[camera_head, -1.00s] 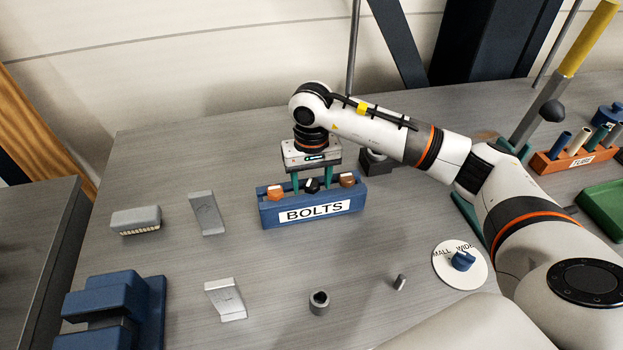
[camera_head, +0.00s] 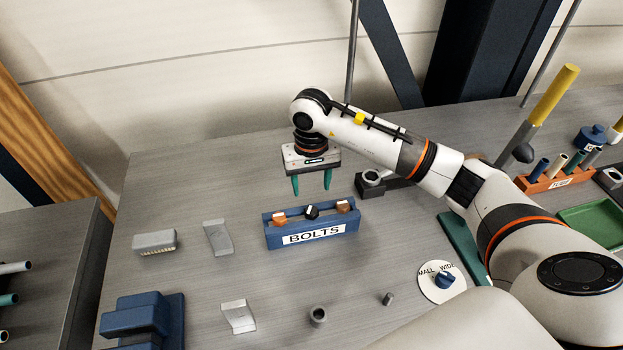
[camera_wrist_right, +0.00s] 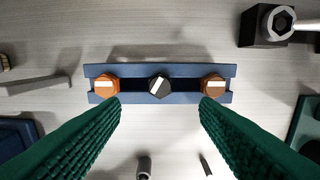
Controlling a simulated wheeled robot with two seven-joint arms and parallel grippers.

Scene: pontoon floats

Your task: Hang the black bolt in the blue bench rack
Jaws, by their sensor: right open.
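The blue bench rack (camera_head: 312,237) bears the label "BOLTS" and stands on the grey bench. The black bolt (camera_head: 311,212) sits in its middle, head up, between two orange bolts (camera_head: 279,218) (camera_head: 343,206). In the right wrist view the black bolt head (camera_wrist_right: 159,86) is in the rack (camera_wrist_right: 180,98) between the orange heads. My right gripper (camera_head: 311,186) is open and empty above and just behind the rack in the head view. Its green fingers (camera_wrist_right: 160,115) spread wide on both sides of the black bolt in the wrist view. My left gripper is not in view.
A dial (camera_head: 443,281) and an orange tube rack (camera_head: 560,178) are to the right.

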